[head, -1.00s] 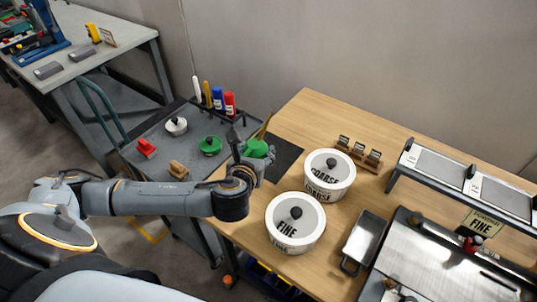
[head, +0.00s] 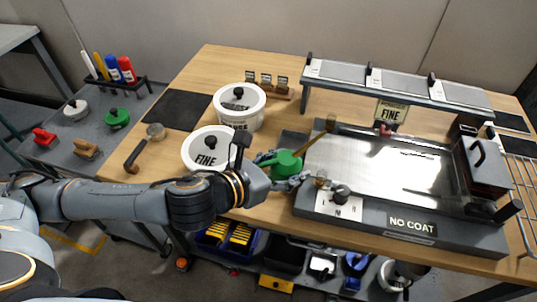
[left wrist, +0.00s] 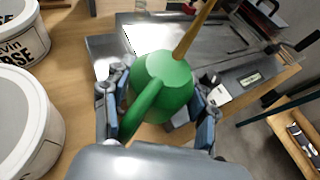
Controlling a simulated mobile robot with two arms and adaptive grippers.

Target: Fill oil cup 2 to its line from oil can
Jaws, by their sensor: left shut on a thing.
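The green oil can (head: 287,163) with its long brass spout is held in my left gripper (head: 284,171), at the front left corner of the flat steel machine. The spout points up and to the right, over the machine's edge. In the left wrist view the can (left wrist: 165,84) sits between the two fingers (left wrist: 158,112), which are shut on it. A small brass-coloured cup (head: 321,180) stands on the machine's front left corner, just right of the can. I cannot read a number or see a fill line on it. My right gripper is not in view.
A dark knob (head: 341,192) stands on a pale plate beside the cup. White lidded tubs, FINE (head: 206,149) and COARSE (head: 240,108), stand left and behind. A raised shelf (head: 400,85) runs behind the machine.

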